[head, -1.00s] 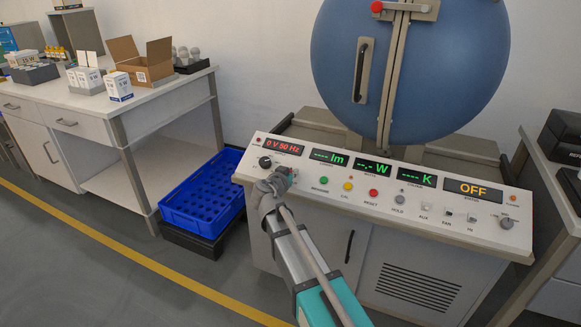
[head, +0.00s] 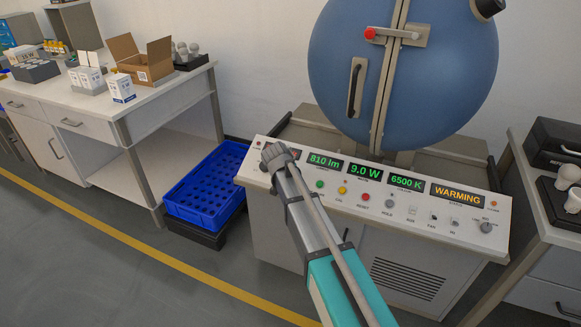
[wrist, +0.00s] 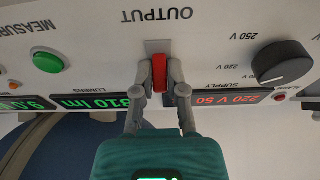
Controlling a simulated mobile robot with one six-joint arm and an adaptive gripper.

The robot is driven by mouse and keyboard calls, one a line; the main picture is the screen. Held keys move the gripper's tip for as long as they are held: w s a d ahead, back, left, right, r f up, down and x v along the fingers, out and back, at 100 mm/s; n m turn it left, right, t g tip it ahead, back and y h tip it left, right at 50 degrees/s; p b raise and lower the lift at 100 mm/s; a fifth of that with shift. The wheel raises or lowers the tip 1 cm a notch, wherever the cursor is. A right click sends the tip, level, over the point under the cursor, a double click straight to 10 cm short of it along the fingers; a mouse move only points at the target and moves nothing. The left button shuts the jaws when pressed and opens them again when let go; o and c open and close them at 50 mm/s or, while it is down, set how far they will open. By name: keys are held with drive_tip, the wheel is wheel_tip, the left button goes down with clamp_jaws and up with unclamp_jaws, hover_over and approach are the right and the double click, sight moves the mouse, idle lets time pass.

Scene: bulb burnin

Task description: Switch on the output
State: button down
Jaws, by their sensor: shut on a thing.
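The red OUTPUT switch (wrist: 159,74) sits on the light console panel (wrist: 215,45), under the upside-down OUTPUT label in the wrist view. My gripper (wrist: 159,80) is shut on this switch, one finger on each side. In the head view my gripper (head: 276,152) is at the panel's left part and hides the switch and most of the supply display. The supply display (wrist: 225,98) reads 220 V 50 in the wrist view. The other displays (head: 365,172) read 810 lm, 9.0 W and 6500 K. The status display (head: 457,195) reads WARMING.
A black supply knob (wrist: 282,64) is close beside my gripper, and a green button (wrist: 48,62) is on the other side. The blue sphere (head: 420,80) stands behind the console. A blue crate (head: 205,182) is left of it. A bench with boxes (head: 140,66) is farther left.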

drive_tip(key=shift+w+g+y+p, duration=0.3)
drive_tip(key=shift+g+p, duration=0.25)
drive_tip(key=shift+g, duration=0.25)
drive_tip(key=shift+d, duration=0.1)
drive_tip(key=c, duration=0.7)
unclamp_jaws()
drive_tip(key=shift+s+f, duration=0.1)
drive_tip(key=shift+s, duration=0.1)
